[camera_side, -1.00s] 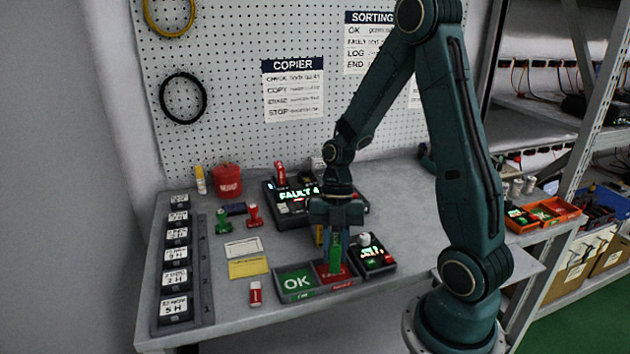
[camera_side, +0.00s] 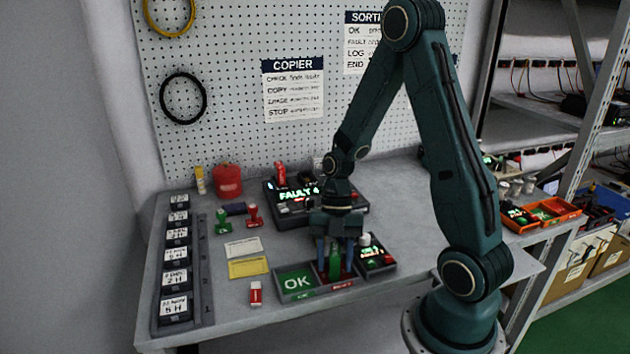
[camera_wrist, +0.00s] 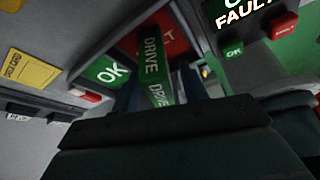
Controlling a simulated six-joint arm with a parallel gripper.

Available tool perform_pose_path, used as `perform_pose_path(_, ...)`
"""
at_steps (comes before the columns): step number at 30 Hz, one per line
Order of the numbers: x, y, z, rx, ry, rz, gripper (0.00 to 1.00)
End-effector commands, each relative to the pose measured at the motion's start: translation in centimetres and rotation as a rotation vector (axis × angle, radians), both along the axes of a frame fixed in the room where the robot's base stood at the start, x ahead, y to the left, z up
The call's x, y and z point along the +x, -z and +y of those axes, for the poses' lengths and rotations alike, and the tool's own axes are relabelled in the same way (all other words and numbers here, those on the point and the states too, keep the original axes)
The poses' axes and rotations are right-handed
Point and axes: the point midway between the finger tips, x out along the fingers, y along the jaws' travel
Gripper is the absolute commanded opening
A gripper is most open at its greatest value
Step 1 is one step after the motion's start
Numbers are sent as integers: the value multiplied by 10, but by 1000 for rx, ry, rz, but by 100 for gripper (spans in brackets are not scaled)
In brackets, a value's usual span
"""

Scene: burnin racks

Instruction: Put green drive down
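The green drive (camera_side: 334,266) stands upright at the red compartment (camera_side: 346,281) of the two-part sorting tray, beside the green OK compartment (camera_side: 296,282). My gripper (camera_side: 335,268) is above the tray, with its two fingers spread on either side of the drive. The fingers look apart from it. In the wrist view, the green drive (camera_wrist: 153,62) with white DRIVE lettering shows ahead of my gripper, over the red panel. Its lower end is partly hidden, so I cannot tell exactly how it rests.
A small dark unit (camera_side: 378,258) stands right of the tray. The FAULT display unit (camera_side: 290,205) is behind. A yellow card (camera_side: 248,267) and a red-and-white item (camera_side: 255,293) lie left. Green (camera_side: 222,222) and red (camera_side: 254,216) stamp-like items stand further back.

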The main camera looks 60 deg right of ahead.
Motion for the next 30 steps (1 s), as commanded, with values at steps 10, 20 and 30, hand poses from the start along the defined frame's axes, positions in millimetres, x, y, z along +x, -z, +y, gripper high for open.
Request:
perform_pose_path(10,1,-5,-1,-1,1,-2,43)
perform_pose_path(20,6,-37,-14,-2,2,-5,43)
perform_pose_path(30,14,-87,-33,-4,2,-4,43)
